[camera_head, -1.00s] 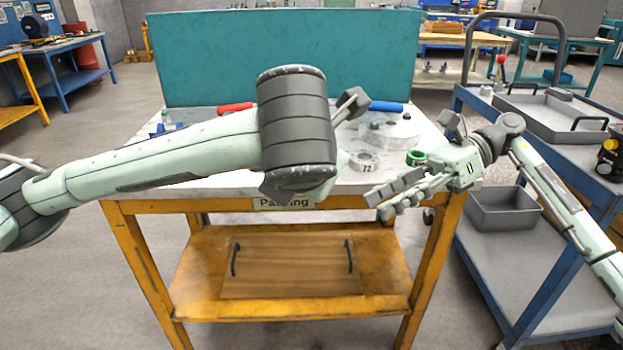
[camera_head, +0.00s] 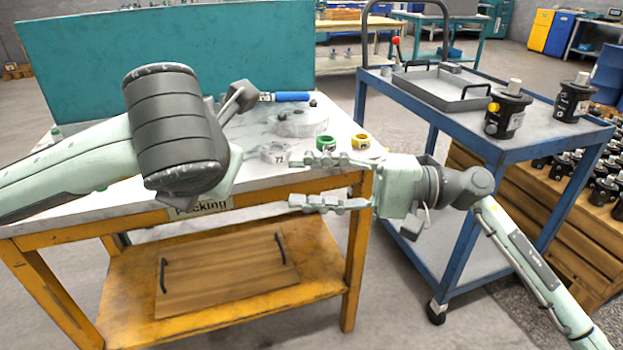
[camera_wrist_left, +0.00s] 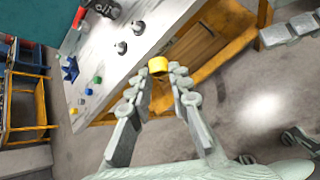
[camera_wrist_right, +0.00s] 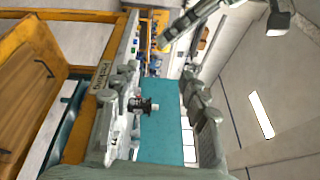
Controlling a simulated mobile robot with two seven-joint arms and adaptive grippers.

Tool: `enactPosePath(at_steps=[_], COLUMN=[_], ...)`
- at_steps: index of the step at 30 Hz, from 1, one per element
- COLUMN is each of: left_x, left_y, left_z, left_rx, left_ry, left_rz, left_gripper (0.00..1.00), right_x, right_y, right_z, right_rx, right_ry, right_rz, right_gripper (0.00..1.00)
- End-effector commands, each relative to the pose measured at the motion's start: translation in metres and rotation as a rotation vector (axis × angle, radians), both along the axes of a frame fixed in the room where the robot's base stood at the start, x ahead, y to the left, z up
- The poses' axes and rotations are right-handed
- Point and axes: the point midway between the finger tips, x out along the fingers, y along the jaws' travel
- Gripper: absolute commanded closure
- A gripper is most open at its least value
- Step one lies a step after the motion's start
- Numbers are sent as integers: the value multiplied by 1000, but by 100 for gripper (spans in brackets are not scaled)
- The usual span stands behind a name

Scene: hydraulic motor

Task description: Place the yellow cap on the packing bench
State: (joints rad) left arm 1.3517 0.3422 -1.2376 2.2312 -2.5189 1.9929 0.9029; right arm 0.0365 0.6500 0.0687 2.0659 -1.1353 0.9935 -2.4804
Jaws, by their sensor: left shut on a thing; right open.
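The yellow cap (camera_wrist_left: 158,65) is between the fingertips of my left gripper (camera_wrist_left: 159,72) in the left wrist view, which is shut on it. In the head view my left wrist hides these fingers and the cap. The packing bench (camera_head: 130,205) has a pale top, an orange frame and a "Packing" label, and my left wrist hangs over its front part. My right gripper (camera_head: 295,182) is open and empty, pointing left at the bench's front right edge.
A teal panel (camera_head: 170,50) stands behind. A blue cart (camera_head: 470,135) with black motors (camera_head: 507,112) and a grey tray (camera_head: 440,88) stands right.

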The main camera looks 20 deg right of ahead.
Motion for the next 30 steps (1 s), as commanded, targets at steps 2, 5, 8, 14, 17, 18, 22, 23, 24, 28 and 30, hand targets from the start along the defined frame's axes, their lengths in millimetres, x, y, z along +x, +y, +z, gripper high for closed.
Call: enactPosePath(at_steps=[2, 5, 8, 14, 17, 18, 22, 23, 24, 28, 30], left_x=[0, 0, 0, 0, 0, 0, 0, 0, 0, 0, 0], left_y=[0, 0, 0, 0, 0, 0, 0, 0, 0, 0, 0], left_z=[0, 0, 0, 0, 0, 0, 0, 0, 0, 0, 0], left_rx=[0, 0, 0, 0, 0, 0, 0, 0, 0, 0, 0], left_ry=[0, 0, 0, 0, 0, 0, 0, 0, 0, 0, 0], left_rz=[0, 0, 0, 0, 0, 0, 0, 0, 0, 0, 0], left_gripper=[100, 100, 100, 100, 100, 100, 100, 100, 100, 100, 100], right_x=[-3, -2, 2, 16, 24, 27, 35, 36, 38, 42, 43], right_y=[-2, 1, 10, 44, 62, 69, 88, 91, 95, 104, 107], right_z=[2, 5, 6, 8, 8, 9, 9, 10, 9, 9, 9], right_rx=[-12, -19, -19, -18, -18, -17, -18, -16, -18, -19, -20], right_ry=[-56, -91, -97, -97, -94, -96, -94, -93, -92, -91, -90], right_rz=[-22, -33, -35, -31, -32, -33, -32, -32, -33, -33, -33], right_gripper=[55, 55, 55, 55, 55, 55, 55, 55, 55, 55, 55])
